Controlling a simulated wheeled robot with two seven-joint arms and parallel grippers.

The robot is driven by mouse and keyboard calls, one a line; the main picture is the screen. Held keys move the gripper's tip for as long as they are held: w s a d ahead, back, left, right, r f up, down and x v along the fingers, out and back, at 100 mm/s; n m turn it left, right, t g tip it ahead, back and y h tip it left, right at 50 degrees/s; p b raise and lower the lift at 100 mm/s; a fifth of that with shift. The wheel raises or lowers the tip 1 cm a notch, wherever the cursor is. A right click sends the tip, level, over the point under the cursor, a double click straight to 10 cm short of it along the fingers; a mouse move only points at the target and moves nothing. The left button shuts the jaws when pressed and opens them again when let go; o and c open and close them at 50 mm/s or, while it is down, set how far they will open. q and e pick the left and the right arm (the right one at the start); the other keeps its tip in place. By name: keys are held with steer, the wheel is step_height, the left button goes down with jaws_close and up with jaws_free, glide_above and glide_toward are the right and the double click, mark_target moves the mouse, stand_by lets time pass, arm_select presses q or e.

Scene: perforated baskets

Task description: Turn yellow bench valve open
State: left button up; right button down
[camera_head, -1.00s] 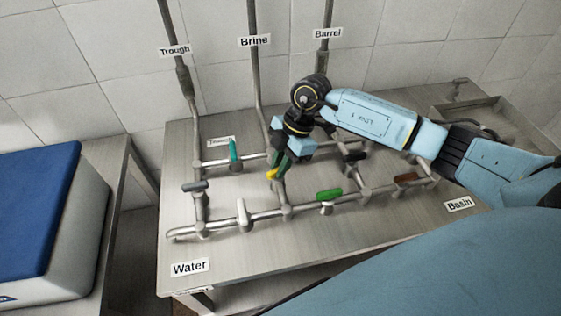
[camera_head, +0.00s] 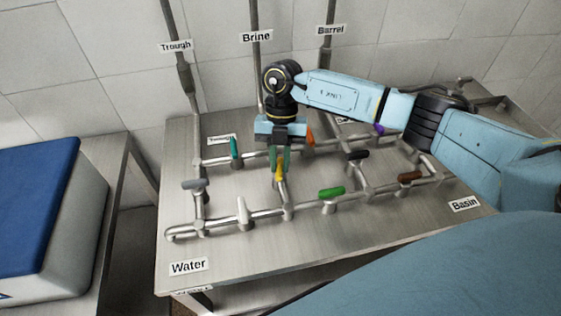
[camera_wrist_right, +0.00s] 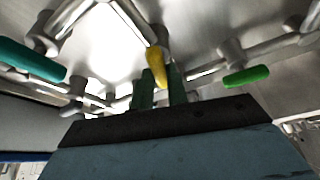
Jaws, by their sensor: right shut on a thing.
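The yellow valve handle (camera_head: 280,169) sits on a cross pipe of the bench manifold, in the middle of the bench. In the head view it lies roughly in line with its pipe. My right gripper (camera_head: 280,161) reaches down from behind and is shut on the yellow handle. In the right wrist view the yellow handle (camera_wrist_right: 156,66) shows between the two green fingers (camera_wrist_right: 161,88). Part of the handle is hidden by the fingers. My left gripper is not in view.
Other handles stand close by: teal (camera_head: 235,149), orange (camera_head: 310,136), green (camera_head: 332,193), black (camera_head: 357,154), brown (camera_head: 410,177), purple (camera_head: 379,129), grey (camera_head: 194,185) and white (camera_head: 242,211). Upright pipes rise at the back. The front of the steel bench (camera_head: 330,247) is clear.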

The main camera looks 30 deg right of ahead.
steer(key=shift+w+n+h+b, duration=0.1)
steer(key=shift+n+h+b, duration=0.5)
steer(key=shift+n, duration=1)
steer(key=shift+a+r+n, duration=0.1)
steer(key=shift+n, duration=0.2)
steer(key=c, duration=1.4)
jaws_free()
steer(key=b+v, duration=0.1)
steer(key=v, duration=1.2)
steer(key=shift+w+r, duration=0.1)
steer(key=shift+w, duration=0.15)
